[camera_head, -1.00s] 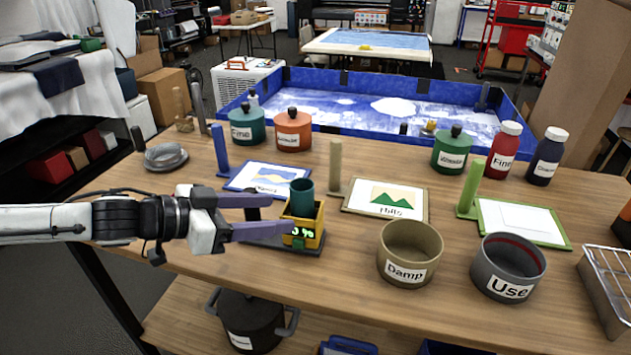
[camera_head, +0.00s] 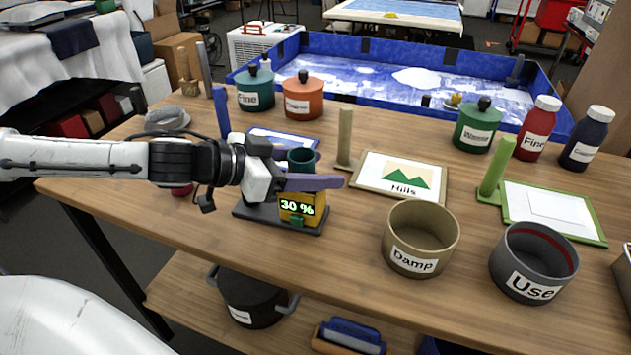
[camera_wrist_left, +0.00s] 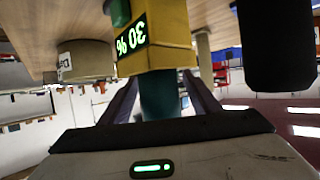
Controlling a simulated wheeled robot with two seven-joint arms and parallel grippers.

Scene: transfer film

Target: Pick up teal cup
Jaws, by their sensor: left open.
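The teal cup (camera_head: 302,160) stands in the yellow holder (camera_head: 300,206), which shows "30 %" on its front, on a dark base on the wooden table. My left gripper (camera_head: 318,176) reaches in from the left at cup height, with a purple finger across the near side of the cup. In the left wrist view the cup (camera_wrist_left: 160,95) lies between the two open fingers, below the yellow holder (camera_wrist_left: 165,35). Whether the fingers touch the cup cannot be told. The far finger is mostly hidden in the head view. My right gripper is not in view.
The "Damp" pot (camera_head: 421,238) and "Use" pot (camera_head: 533,262) stand to the right near the table's front edge. The "Hills" picture (camera_head: 402,178) and a tan post (camera_head: 344,138) are just right of the holder. Lidded jars (camera_head: 303,96) stand behind.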

